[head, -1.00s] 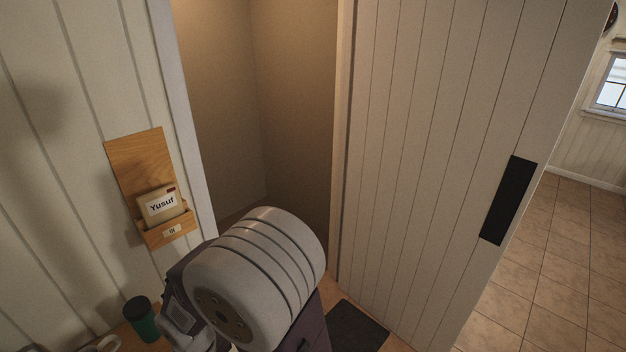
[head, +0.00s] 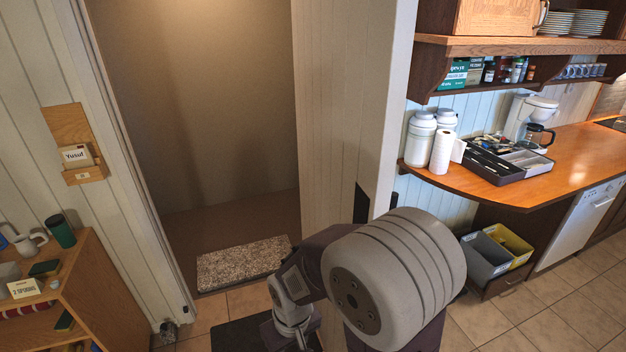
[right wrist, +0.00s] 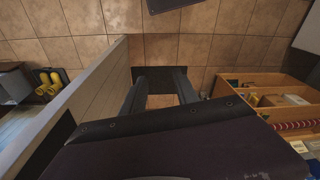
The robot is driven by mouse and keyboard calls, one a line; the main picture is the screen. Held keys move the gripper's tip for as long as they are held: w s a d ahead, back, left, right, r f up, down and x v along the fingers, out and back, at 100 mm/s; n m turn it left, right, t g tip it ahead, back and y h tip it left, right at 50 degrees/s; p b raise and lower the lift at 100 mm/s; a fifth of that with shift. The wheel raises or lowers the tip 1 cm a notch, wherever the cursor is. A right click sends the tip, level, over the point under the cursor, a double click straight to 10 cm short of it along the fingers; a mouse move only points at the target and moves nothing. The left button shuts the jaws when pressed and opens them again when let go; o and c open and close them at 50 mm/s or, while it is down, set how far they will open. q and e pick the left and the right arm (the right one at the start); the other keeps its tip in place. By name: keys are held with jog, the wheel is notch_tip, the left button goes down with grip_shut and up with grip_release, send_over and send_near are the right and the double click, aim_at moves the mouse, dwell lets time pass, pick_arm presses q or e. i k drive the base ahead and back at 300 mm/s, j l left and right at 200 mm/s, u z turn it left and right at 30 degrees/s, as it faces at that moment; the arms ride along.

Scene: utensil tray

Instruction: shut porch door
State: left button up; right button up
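The porch door (head: 340,110) is a white planked panel standing open at the right side of the doorway (head: 200,110). Its black handle plate (head: 361,203) is partly hidden by my arm. In the right wrist view the door (right wrist: 95,90) runs along the left, with a dark plate (right wrist: 48,145) on its face. My right gripper (right wrist: 160,88) is open and empty, pointing down beside the door, apart from its face. In the head view my arm covers the door's lower part, and the fingers cannot be made out. My left gripper is not in view.
A speckled doormat (head: 243,262) lies inside the doorway, and a dark mat (head: 235,335) before it. A low wooden shelf (head: 75,290) stands at the left. A counter (head: 560,170) and grey and yellow bins (head: 487,260) are at the right. Tiled floor is clear between.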

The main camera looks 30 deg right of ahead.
aim_at(352, 57)
jog(key=k+l, duration=0.1)
jog(key=l, duration=0.5)
jog(key=k+l, duration=0.1)
jog(key=l, duration=1.15)
jog(key=k+l, duration=0.15)
jog(key=l, duration=0.45)
jog(key=k+l, duration=0.1)
jog(key=l, duration=0.5)
jog(key=z, duration=0.15)
